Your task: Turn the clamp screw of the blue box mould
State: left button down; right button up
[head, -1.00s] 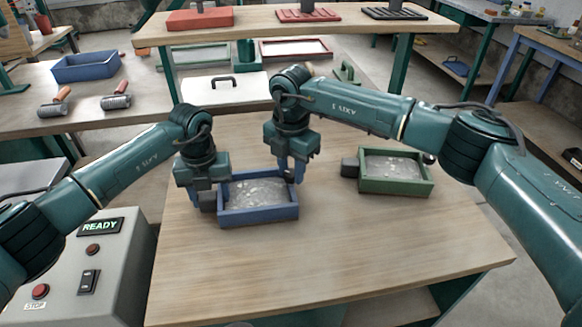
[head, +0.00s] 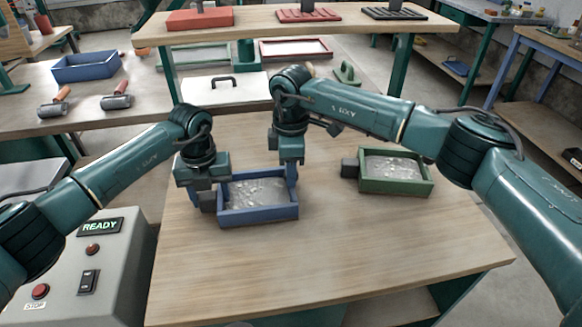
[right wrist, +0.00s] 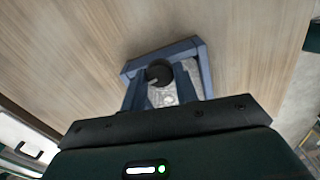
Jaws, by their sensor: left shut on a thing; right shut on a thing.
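The blue box mould (head: 258,216) stands on the wooden table, filled with a grey speckled mix (head: 256,190). My left gripper (head: 208,203) is shut at its left end, on what seems to be the dark clamp block there; the fingers hide most of it. My right gripper (head: 291,182) points down at the right end of the mould. In the right wrist view the dark round clamp screw (right wrist: 158,73) sits between my right fingertips, with the mould's blue wall (right wrist: 162,52) beyond. In the head view the gripper hides the screw.
A green box mould (head: 395,186), also filled, stands to the right with a dark block at its left end. A control box with a READY display (head: 100,227) stands at the lower left. The front of the table (head: 340,270) is clear.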

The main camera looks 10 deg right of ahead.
jog(key=shift+m, duration=0.6)
jog(key=o, duration=1)
notch_tip(320, 180, up, 12)
jog(key=shift+r, duration=0.1)
dwell(0.4)
pick_arm(q)
jog(key=c, duration=0.5)
grip_release()
